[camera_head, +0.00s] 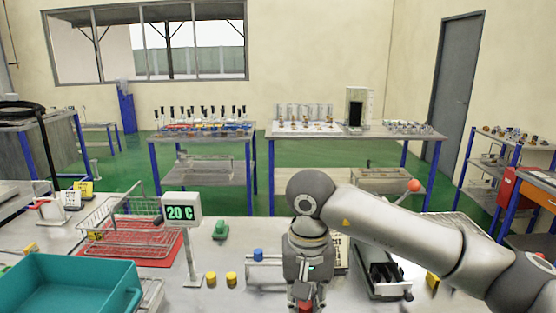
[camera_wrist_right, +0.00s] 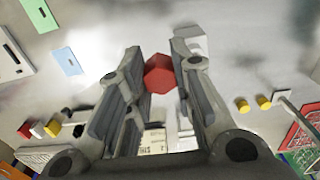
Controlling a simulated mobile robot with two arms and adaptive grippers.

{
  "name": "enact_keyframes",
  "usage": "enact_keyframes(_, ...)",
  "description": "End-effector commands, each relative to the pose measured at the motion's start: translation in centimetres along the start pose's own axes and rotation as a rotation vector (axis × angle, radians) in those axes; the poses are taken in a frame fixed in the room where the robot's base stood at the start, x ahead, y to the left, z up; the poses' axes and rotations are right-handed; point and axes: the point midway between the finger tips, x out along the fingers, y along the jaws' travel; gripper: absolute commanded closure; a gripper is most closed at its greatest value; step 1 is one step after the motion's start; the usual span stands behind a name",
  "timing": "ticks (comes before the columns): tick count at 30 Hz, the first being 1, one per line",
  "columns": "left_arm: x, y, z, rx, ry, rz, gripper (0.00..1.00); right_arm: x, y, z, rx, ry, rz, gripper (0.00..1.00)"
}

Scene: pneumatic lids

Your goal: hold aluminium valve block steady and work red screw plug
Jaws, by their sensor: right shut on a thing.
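The red screw plug (camera_wrist_right: 160,74) is a faceted red piece between the fingertips of my right gripper (camera_wrist_right: 158,82) in the wrist view. The right gripper is shut on it. In the head view the right gripper (camera_head: 303,292) points down at the front edge of the picture, with a bit of red (camera_head: 306,307) at its tips. I cannot make out the aluminium valve block for certain; a pale grey block (camera_wrist_right: 190,40) shows behind the right finger in the wrist view. I cannot tell whether the plug touches it. My left gripper is not in view.
A teal bin (camera_head: 75,283), a wire basket (camera_head: 130,232) and a display reading 20 C (camera_head: 181,211) stand to the left. Yellow caps (camera_head: 231,278), a blue cap (camera_head: 258,255) and a green piece (camera_head: 220,229) are nearby. A black-lined tray (camera_head: 385,277) lies right of the gripper.

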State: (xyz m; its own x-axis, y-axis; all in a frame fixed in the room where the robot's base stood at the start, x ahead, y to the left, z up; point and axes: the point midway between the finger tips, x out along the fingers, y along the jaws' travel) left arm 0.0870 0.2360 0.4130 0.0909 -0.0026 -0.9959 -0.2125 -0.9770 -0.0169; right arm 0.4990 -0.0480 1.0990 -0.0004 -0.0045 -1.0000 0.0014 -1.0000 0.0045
Motion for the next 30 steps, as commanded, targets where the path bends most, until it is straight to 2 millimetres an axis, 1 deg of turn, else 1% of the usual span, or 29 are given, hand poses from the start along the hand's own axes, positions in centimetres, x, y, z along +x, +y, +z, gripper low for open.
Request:
enact_keyframes(1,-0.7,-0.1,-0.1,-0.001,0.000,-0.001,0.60,-1.0,-0.8,-0.6,0.001,0.001,0.000,1.00)
enact_keyframes(3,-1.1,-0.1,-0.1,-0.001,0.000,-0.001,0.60,-1.8,-1.7,-1.3,0.001,0.001,0.000,1.00)
enact_keyframes(6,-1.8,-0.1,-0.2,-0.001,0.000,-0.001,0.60,-2.7,-2.8,-2.3,0.001,0.001,0.000,1.00)
enact_keyframes(12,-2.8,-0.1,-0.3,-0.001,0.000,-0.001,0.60,-3.8,-4.3,-3.6,0.001,0.001,0.001,1.00)
enact_keyframes(16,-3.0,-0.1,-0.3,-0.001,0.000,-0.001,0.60,-4.0,-4.7,-4.0,0.000,0.001,0.001,1.00)
enact_keyframes(22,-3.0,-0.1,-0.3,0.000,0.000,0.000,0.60,-4.0,-4.9,-4.1,0.000,0.001,0.001,1.00)
enact_keyframes(27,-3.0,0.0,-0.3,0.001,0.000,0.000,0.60,-4.0,-4.8,-4.1,0.000,0.001,0.000,1.00)
enact_keyframes(30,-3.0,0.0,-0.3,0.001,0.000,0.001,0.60,-3.9,-4.3,-4.1,0.002,0.003,0.000,1.00)
